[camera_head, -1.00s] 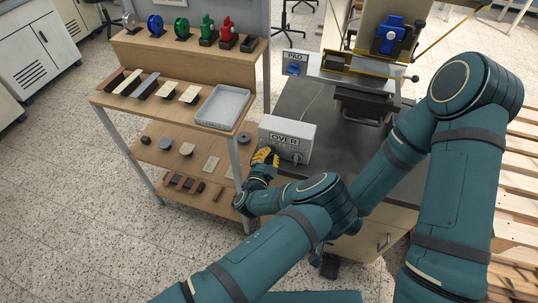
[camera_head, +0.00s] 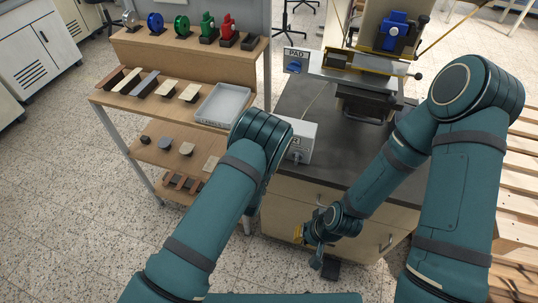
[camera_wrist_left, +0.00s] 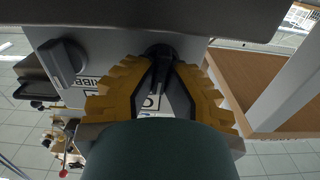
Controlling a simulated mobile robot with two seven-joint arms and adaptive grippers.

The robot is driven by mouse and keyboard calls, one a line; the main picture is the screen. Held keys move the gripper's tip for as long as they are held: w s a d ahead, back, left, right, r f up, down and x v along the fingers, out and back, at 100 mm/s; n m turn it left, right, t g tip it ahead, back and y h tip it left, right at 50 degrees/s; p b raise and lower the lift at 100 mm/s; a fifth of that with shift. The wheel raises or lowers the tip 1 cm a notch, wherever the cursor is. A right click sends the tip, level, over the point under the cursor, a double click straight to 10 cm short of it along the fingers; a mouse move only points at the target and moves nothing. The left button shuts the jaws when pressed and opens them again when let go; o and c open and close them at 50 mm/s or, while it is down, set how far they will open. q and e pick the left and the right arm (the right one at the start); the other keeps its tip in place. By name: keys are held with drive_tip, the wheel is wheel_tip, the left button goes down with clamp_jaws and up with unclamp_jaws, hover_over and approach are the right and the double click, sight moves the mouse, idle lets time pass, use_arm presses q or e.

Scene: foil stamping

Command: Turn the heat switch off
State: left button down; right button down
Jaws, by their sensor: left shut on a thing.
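A light grey control box (camera_head: 307,131) stands on the dark bench top, its left part hidden behind my left arm in the head view. In the left wrist view its label is upside down and partly covered. A grey knob (camera_wrist_left: 65,61) on the box stands free. My left gripper (camera_wrist_left: 160,62) has its yellow fingers closed around a second, black knob (camera_wrist_left: 158,49). Neither knob is legibly marked as heat. My left gripper is hidden in the head view. My right gripper (camera_head: 301,234) is low before the cabinet drawers, small and partly hidden; its opening is unclear.
A shelf rack with a grey tray (camera_head: 223,104) and several samples stands left. A wooden pallet (camera_head: 515,190) is at the right. The floor at lower left is clear.

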use_arm(q)
drive_tip(key=shift+w+r+n, duration=0.1)
drive_tip(key=shift+n, duration=0.4)
drive_tip(key=c, duration=1.3)
unclamp_jaws()
drive_tip(key=v, duration=1.2)
